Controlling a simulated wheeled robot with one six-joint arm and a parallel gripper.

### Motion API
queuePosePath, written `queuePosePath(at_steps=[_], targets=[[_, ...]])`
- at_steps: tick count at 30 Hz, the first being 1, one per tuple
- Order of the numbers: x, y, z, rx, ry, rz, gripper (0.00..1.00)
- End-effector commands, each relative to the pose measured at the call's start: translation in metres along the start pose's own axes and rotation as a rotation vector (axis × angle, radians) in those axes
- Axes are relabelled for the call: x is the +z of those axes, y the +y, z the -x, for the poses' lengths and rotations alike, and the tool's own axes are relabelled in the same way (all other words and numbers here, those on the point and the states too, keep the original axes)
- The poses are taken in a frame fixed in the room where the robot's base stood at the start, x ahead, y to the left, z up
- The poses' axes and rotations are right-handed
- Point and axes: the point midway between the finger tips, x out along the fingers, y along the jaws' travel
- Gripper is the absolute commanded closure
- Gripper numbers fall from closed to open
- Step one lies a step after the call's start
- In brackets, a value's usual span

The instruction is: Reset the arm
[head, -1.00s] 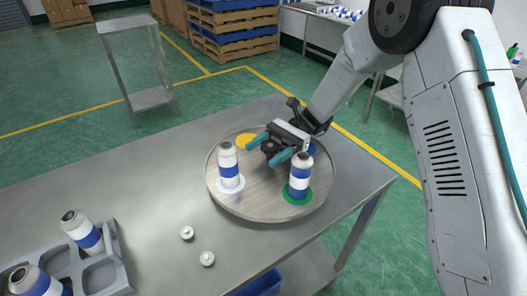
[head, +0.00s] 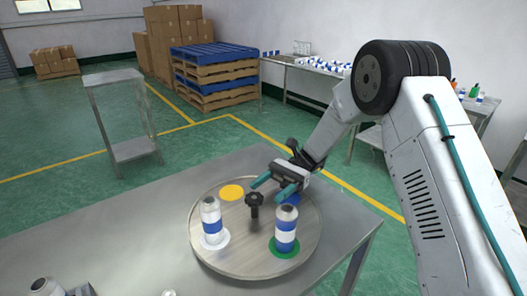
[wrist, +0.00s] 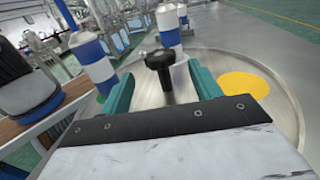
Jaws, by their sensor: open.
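My gripper (head: 275,187) is open and empty above the far side of the round turntable (head: 225,262). Its teal fingers also show in the wrist view (wrist: 160,88), on either side of the black centre knob (wrist: 160,60) but apart from it. In the head view the knob (head: 255,201) stands at the turntable's middle. One blue-and-white can (head: 212,222) stands upright on the white spot (head: 222,240) at left. Another can (head: 286,229) stands upright on the green spot (head: 284,252) at right. The yellow spot (head: 231,192) is bare. The blue spot (head: 290,197) is partly hidden by my gripper.
A small steel stand (head: 118,77), stacked pallets (head: 215,70) and a side table with cans (head: 300,64) stand behind.

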Motion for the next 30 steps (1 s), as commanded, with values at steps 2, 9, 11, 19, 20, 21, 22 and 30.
queuePosePath(at_steps=[2, 9, 11, 19, 20, 21, 22, 30], targets=[[0.007, 0.003, -0.001, 0.003, 0.019, 0.01, 0.37], [0.057, 0.042, -0.008, 0.042, 0.212, 0.101, 0.37], [0.072, 0.057, -0.012, 0.057, 0.283, 0.135, 0.37], [0.12, 0.136, -0.028, 0.142, 0.612, 0.283, 0.37], [0.124, 0.145, -0.029, 0.153, 0.65, 0.299, 0.37], [0.129, 0.158, -0.032, 0.169, 0.698, 0.321, 0.37], [0.132, 0.167, -0.033, 0.179, 0.736, 0.337, 0.37], [0.147, 0.249, -0.046, 0.299, 1.069, 0.471, 0.37]])
